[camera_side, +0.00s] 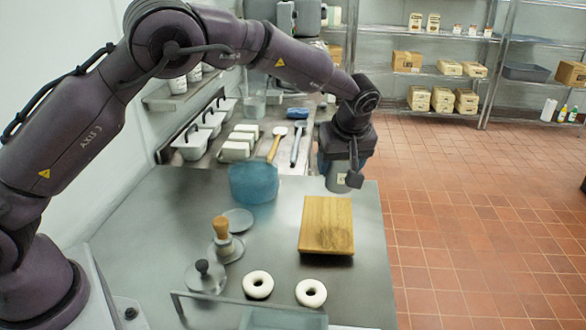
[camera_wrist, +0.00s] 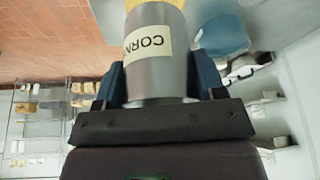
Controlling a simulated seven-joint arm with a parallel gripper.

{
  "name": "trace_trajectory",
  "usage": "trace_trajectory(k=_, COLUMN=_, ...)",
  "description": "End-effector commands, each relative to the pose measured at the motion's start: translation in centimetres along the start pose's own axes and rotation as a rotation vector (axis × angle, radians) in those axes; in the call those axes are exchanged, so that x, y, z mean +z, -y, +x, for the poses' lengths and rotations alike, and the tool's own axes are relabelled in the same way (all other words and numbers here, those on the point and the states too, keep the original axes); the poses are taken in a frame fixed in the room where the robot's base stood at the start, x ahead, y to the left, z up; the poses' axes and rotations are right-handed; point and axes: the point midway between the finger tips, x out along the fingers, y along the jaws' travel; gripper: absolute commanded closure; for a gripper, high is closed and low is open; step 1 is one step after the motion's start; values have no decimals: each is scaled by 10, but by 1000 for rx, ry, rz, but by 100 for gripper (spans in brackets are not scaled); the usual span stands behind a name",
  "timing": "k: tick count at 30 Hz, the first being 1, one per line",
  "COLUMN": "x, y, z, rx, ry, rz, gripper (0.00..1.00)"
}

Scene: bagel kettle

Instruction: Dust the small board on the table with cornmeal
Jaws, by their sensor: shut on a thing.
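My gripper (camera_wrist: 160,85) is shut on a grey metal shaker (camera_wrist: 155,60) with a label whose visible letters read "CORN". In the side view the shaker (camera_side: 337,181) hangs below my wrist, just above and behind the far right edge of the board. The small wooden board (camera_side: 326,222) lies flat on the steel table. A darker, speckled patch shows on its near right part; I cannot tell whether it is cornmeal. My fingers are mostly hidden in the side view.
Two pale bagels (camera_side: 258,284) lie near the table's front. A wood-handled tool (camera_side: 222,240) and a black-knobbed lid (camera_side: 205,275) stand left of the board. A blue translucent tub (camera_side: 254,183) is behind them. A wire-handled tray (camera_side: 270,318) sits at the front edge.

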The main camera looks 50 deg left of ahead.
Motion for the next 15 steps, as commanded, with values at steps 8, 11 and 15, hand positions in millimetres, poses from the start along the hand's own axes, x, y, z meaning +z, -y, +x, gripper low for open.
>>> trace_trajectory(k=8, x=3, y=-5, z=-11, rx=10, ry=-1, rz=25, gripper=70)
trace_trajectory(k=11, x=7, y=-5, z=-1, rx=10, ry=-1, rz=26, gripper=70)
trace_trajectory(k=15, x=14, y=-5, z=18, rx=8, ry=-1, rz=25, gripper=70)
